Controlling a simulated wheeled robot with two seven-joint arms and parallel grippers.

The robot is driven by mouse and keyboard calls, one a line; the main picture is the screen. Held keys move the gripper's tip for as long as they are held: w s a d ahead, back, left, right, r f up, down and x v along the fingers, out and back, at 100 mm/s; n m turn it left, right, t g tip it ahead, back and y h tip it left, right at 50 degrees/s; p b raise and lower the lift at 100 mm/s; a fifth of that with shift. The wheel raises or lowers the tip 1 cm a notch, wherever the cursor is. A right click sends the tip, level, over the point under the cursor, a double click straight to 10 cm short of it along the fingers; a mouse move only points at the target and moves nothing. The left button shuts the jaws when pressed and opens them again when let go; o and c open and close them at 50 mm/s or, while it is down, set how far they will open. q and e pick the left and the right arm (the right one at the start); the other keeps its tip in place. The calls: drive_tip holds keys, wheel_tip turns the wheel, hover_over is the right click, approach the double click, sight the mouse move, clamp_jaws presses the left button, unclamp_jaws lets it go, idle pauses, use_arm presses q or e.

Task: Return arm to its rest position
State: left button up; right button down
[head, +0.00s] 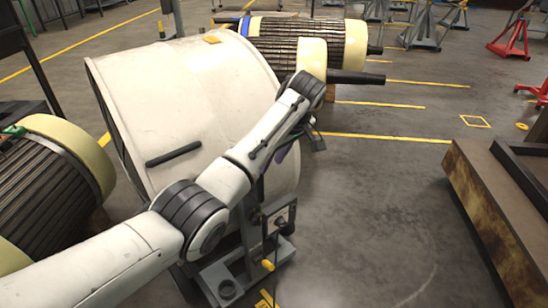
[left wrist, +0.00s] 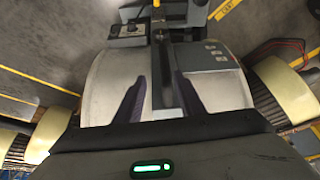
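My left arm (head: 235,170) reaches from the lower left across a large white drum-shaped housing (head: 195,95). My left gripper (head: 284,151) is mostly hidden behind my arm in the head view, with only a bit of dark purple finger showing. In the left wrist view my left gripper (left wrist: 158,98) has its two dark purple fingers spread apart with nothing held between them. Beyond the fingers lie the white housing (left wrist: 104,78) and a grey upright bar. I cannot tell how far they are from the fingertips. My right gripper is not in view.
A rotor (head: 300,42) with cream end rings lies behind the housing. Another rotor (head: 45,190) is at the left. A stand with a grey control box (head: 280,214) is at the housing's front. A rusty steel block (head: 490,215) is at the right. The floor between is clear.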

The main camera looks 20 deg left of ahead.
use_arm(q)
drive_tip(key=s+d+f+m+t+h+p, duration=0.15)
drive_tip(key=s+f+m, duration=0.35)
drive_tip(key=f, duration=0.7)
drive_tip(key=s+d+f+m+t+h, duration=0.1)
drive_tip(key=s+f+m+h, duration=0.1)
drive_tip(key=s+f, duration=0.65)
drive_tip(key=s+f+m+t+h, duration=0.1)
drive_tip(key=s+f+m, duration=0.15)
drive_tip(key=s, duration=0.35)
drive_tip(key=s+f+m+t+h, duration=0.1)
drive_tip(key=s+f+m, duration=0.1)
drive_tip(key=s+f, duration=0.25)
drive_tip(key=s+r+m+t+h, duration=0.1)
drive_tip(key=s+r, duration=0.4)
drive_tip(key=s, duration=0.6)
drive_tip(key=shift+s+a+m+t+p, duration=0.15)
drive_tip(key=shift+a+m+t+p, duration=0.2)
drive_tip(key=shift+m, duration=0.5)
drive_tip(key=shift+f, duration=0.1)
drive_tip(key=shift+c, duration=0.2)
